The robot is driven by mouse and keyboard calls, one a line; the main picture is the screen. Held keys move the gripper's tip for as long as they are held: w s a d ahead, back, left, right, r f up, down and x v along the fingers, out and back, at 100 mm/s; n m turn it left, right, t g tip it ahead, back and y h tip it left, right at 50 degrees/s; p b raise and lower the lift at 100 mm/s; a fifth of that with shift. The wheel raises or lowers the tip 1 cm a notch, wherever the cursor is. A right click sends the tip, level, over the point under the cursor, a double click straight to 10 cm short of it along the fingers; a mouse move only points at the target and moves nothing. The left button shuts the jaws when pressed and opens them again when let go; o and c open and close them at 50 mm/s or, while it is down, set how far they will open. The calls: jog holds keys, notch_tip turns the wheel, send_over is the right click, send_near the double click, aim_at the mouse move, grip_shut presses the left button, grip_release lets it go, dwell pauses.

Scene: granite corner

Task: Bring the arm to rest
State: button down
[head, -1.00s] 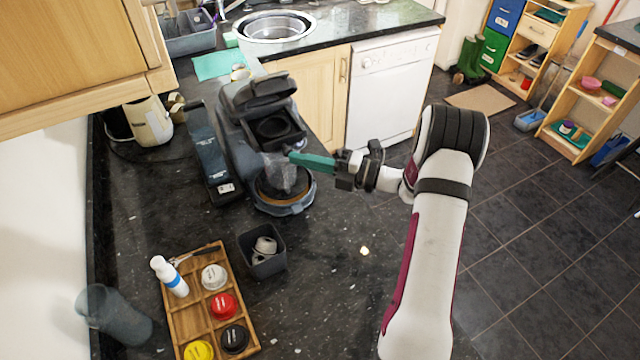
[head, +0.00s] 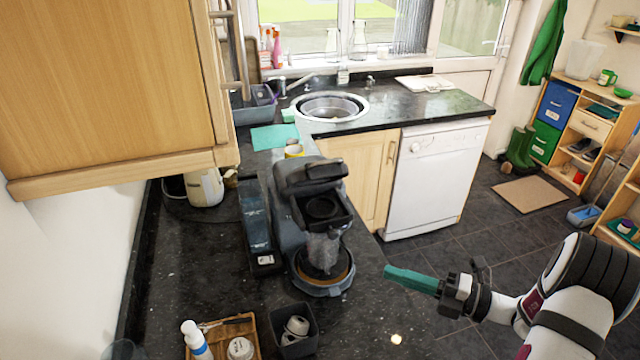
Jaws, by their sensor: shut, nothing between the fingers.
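My gripper (head: 398,275) is at the right of the head view, with its teal fingers closed together and nothing between them. It points left and is apart from the coffee machine, in front of the counter's right edge. The dark coffee machine (head: 318,195) stands on the black granite counter (head: 205,265) with its top lid raised. A clear vessel (head: 323,252) sits under its head.
A grey bin (head: 311,343) holding white cups and a wooden tray (head: 250,340) with a white bottle (head: 196,342) stand at the front. A wooden cupboard (head: 110,85) overhangs the left. The tiled floor (head: 440,225) lies right of the counter.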

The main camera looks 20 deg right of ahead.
jog(key=s+a+r+n+g+h, duration=0.1)
jog(key=s+a+r+n+g, duration=0.1)
jog(key=s+a+n+g, duration=0.3)
jog(key=s+a+r+n+g, duration=0.1)
jog(key=a+r+n+g, duration=0.15)
jog(key=a+n, duration=0.55)
jog(key=s+a+r+n+g+h, duration=0.1)
jog(key=s+a+n+g, duration=0.2)
jog(key=a+n+g, duration=0.25)
jog(key=s+a+f+n+h, duration=0.1)
jog(key=s+n+h, duration=0.8)
jog(key=n, duration=1.1)
jog(key=s+a, duration=0.1)
jog(key=s, duration=0.2)
jog(key=shift+s+a+f+t, duration=0.2)
jog(key=shift+s+f+t, duration=0.05)
jog(key=shift+s+t, duration=0.1)
